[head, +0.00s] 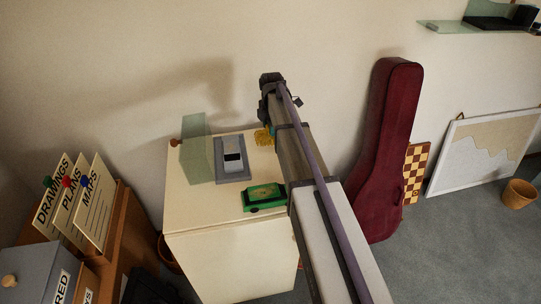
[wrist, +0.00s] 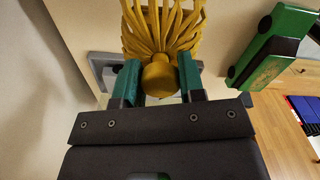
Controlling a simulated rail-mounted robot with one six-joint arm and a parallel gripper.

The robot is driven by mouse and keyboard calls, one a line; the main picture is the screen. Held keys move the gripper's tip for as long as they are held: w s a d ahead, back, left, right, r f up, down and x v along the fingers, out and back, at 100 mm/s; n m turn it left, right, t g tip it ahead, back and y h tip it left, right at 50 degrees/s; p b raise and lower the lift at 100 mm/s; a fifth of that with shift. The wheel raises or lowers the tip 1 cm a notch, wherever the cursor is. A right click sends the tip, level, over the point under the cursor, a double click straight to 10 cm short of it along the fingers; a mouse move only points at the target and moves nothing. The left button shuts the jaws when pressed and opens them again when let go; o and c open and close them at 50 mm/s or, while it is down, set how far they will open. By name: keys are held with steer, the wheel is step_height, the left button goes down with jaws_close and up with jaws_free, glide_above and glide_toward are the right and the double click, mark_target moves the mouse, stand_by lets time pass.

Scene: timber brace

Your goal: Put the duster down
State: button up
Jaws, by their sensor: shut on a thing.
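The duster (wrist: 160,28) is a bundle of yellow strands with a round yellow knob, seen in the wrist view. My gripper (wrist: 158,75) is shut on it, with a green finger on either side of the knob. In the head view only a little of the yellow duster (head: 263,137) shows beside my arm, over the back right part of the cream cabinet top (head: 195,208). My arm hides most of the gripper there. I cannot tell whether the duster touches the top.
A dark red instrument case (head: 388,150) leans on the wall at right. The front left top is clear.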

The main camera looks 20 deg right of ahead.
step_height(320, 180, down, 10)
steer(key=b, duration=0.8)
steer(key=shift+r, duration=0.5)
steer(key=shift+f, duration=0.25)
steer(key=o, duration=0.8)
steer(key=shift+r, duration=0.1)
step_height(320, 180, up, 13)
steer(key=p, duration=1.2)
steer(key=shift+f+p, duration=0.2)
steer(key=shift+p, duration=0.2)
steer(key=s+a+m, duration=0.4)
steer(key=s+m, duration=0.2)
steer(key=s, duration=0.3)
steer(key=s+a+m, duration=0.5)
steer(key=s+m, duration=0.2)
steer(key=s, duration=0.2)
steer(key=s+a+m, duration=0.4)
steer(key=s+m, duration=0.2)
steer(key=s, duration=0.4)
steer(key=shift+a+f, duration=0.15)
steer(key=shift+a, duration=0.1)
